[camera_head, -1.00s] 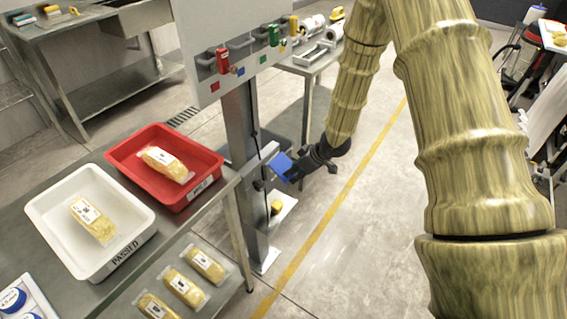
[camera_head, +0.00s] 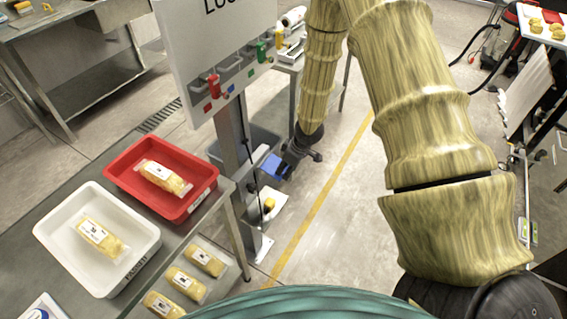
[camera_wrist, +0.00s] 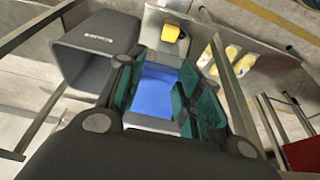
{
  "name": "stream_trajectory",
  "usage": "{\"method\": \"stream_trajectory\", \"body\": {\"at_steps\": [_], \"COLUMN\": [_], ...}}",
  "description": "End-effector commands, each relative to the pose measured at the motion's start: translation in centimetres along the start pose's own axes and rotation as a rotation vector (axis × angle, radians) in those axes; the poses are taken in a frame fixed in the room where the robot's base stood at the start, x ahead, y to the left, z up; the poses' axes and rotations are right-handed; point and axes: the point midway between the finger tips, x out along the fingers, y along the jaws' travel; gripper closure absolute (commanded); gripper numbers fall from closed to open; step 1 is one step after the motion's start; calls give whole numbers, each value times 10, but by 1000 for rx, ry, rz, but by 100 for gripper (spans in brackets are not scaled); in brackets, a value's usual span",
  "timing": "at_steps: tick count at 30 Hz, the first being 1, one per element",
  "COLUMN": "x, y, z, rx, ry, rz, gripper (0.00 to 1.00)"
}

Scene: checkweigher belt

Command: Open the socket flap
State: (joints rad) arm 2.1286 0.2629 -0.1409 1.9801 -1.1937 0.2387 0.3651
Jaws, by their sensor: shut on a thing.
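The blue socket flap (camera_head: 272,167) is beside the grey post, below the lockout board. In the wrist view the blue flap (camera_wrist: 158,92) lies between the two green-padded fingers. My gripper (camera_head: 284,168) is at the flap, reaching down from the right. It also shows in the wrist view (camera_wrist: 158,100) and is shut on the flap. The socket behind the flap is hidden, and I cannot tell how far the flap is turned.
The grey post (camera_head: 234,150) carries the white board (camera_head: 215,50) with red, green and yellow lockout pieces. A yellow item (camera_head: 269,204) sits low by the post; a grey bin (camera_wrist: 75,60) is nearby. Red (camera_head: 120,179) and white (camera_head: 50,245) trays stand left. Open floor is right.

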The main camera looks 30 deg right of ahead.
Motion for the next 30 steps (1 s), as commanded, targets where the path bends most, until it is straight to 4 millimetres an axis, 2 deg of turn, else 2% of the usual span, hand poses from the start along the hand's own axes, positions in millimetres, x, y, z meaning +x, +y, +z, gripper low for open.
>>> {"method": "stream_trajectory", "body": {"at_steps": [1,8,15,21,30], "x": [-9,-22,-35,-42,-48], "y": [2,0,-2,-3,-3], "z": [-4,-7,-21,-36,-48], "rx": [1,2,0,-4,-3], "ry": [5,11,15,19,20], "rz": [4,4,3,4,3], "gripper": [100,100,100,100,100]}}
